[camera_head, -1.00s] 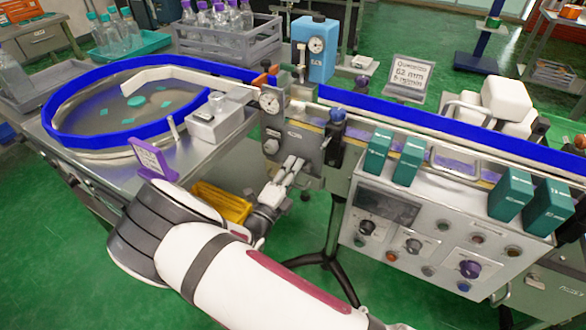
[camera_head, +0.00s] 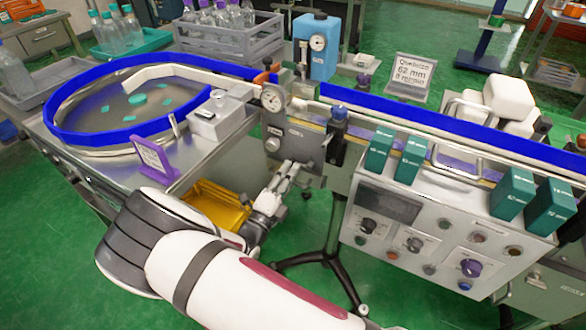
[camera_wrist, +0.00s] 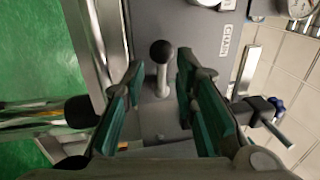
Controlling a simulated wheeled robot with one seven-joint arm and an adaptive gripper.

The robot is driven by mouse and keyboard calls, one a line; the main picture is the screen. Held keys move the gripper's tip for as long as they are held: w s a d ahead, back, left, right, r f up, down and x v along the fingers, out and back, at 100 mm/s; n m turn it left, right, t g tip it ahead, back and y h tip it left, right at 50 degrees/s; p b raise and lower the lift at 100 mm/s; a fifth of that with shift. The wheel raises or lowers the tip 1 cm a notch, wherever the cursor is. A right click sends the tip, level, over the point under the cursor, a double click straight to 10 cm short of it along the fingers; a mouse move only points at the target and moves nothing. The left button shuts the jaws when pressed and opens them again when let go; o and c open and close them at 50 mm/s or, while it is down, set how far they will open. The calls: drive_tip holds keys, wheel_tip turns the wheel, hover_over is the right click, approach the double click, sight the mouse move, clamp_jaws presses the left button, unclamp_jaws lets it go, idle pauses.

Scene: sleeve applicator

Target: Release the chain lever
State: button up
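The chain lever (camera_wrist: 162,78) shows in the wrist view as a short grey shaft with a round black knob, on a grey panel marked CHAIN (camera_wrist: 226,40). My gripper (camera_wrist: 159,68) is open, with its green-padded fingers on either side of the lever. Gaps show between the lever and both fingers, so they do not appear to grip it. In the head view my gripper (camera_head: 289,172) is at the front of the grey machine housing (camera_head: 290,142), below the round gauge. The lever itself is hidden or too small to tell there.
A control box (camera_head: 425,225) with knobs and green blocks stands right of my gripper. A blue-rimmed round table (camera_head: 80,137) lies at left. A black tripod leg (camera_head: 335,245) stands below.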

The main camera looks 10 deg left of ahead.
drive_tip(key=v, duration=0.9)
drive_tip(key=shift+s, duration=0.2)
